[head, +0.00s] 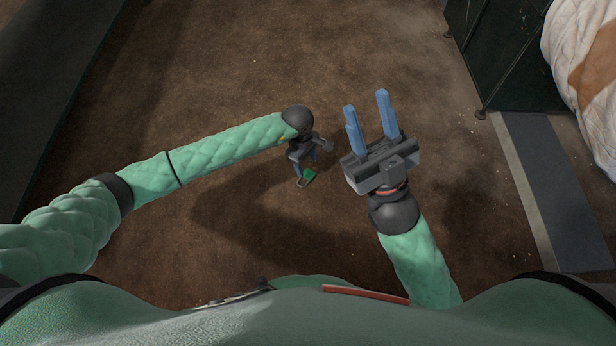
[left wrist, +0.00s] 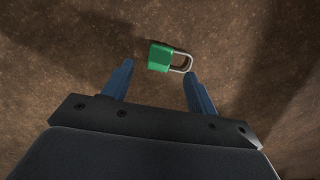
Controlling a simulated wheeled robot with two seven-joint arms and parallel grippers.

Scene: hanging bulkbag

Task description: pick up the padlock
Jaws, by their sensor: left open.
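The padlock (head: 309,173) has a green body and a grey metal shackle. It lies on the brown floor, just below my left gripper (head: 306,170) in the head view and partly hidden by it. In the left wrist view the padlock (left wrist: 161,58) lies a little beyond the fingertips, with the shackle to the right. My left gripper (left wrist: 158,70) is open and points down, its blue fingers apart with nothing between them. My right gripper (head: 367,100) is open and empty, its blue fingers spread and pointing away from me.
A dark green metal frame (head: 505,50) stands at the upper right, beside a white and brown bulk bag (head: 585,60). A grey strip (head: 560,190) runs along the right side. A dark edge (head: 50,80) borders the left. The brown floor (head: 220,60) between is clear.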

